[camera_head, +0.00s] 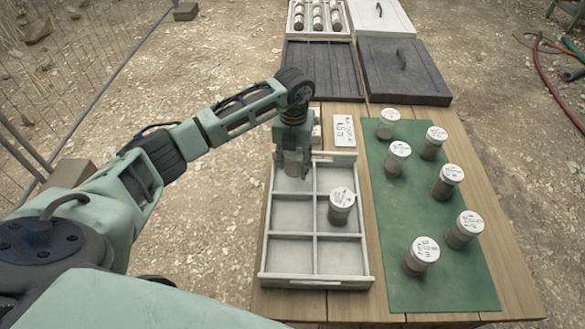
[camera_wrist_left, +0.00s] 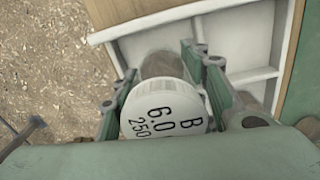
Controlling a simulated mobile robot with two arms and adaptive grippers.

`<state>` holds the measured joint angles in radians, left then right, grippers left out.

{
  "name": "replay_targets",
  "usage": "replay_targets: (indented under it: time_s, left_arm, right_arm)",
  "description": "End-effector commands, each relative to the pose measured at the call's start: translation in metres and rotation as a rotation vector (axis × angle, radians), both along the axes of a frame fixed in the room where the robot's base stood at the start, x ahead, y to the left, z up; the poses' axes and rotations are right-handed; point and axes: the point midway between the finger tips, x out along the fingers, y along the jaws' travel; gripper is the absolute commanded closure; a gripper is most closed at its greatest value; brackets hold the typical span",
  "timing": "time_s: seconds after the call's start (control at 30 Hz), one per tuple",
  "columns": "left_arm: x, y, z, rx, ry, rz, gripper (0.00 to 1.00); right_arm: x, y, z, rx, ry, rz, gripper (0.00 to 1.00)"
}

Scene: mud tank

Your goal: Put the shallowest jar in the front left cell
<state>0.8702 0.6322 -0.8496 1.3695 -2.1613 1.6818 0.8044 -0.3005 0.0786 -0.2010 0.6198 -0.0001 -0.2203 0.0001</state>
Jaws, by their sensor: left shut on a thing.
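My left gripper (camera_head: 292,170) is shut on a jar with a white lid (camera_wrist_left: 165,112). The lid reads "B 6.0 250" in the left wrist view. In the head view the gripper hangs over the back left cell of the pale divided tray (camera_head: 318,282), with the jar mostly hidden between its fingers. I cannot tell whether the jar touches the cell floor. The front left cell (camera_head: 290,254) is empty. One white-lidded jar (camera_head: 341,206) stands in the middle right cell. Several similar jars (camera_head: 421,256) stand on the green mat (camera_head: 455,290). My right gripper is not in view.
A small labelled card (camera_head: 344,131) lies behind the tray. Farther back are a dark ribbed tray (camera_head: 315,70), a dark lid with a handle (camera_head: 405,70) and a white rack of tubes (camera_head: 318,18). A wire fence (camera_head: 75,60) stands at left.

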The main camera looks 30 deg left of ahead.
Motion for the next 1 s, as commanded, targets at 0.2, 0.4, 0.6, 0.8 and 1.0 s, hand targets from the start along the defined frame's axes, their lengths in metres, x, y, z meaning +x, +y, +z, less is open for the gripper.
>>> replay_targets:
  time_s: [0.2,0.4,0.6,0.8,1.0]
  left_arm:
    - [-0.002,0.002,-0.016,-0.002,0.003,0.000,0.93]
    - [-0.001,0.002,-0.041,-0.001,0.001,0.000,0.93]
    - [-0.001,0.002,-0.042,0.000,-0.002,-0.001,0.93]
    - [-0.001,0.002,-0.045,-0.001,0.000,-0.001,0.55]
    - [-0.001,0.002,-0.045,-0.001,0.000,-0.001,0.40]
  right_arm:
    - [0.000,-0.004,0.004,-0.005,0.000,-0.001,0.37]
    - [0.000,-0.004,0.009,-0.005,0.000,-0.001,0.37]
    - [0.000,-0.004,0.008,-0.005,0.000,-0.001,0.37]
    - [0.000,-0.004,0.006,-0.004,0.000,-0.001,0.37]
    - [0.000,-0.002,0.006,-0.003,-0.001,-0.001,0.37]
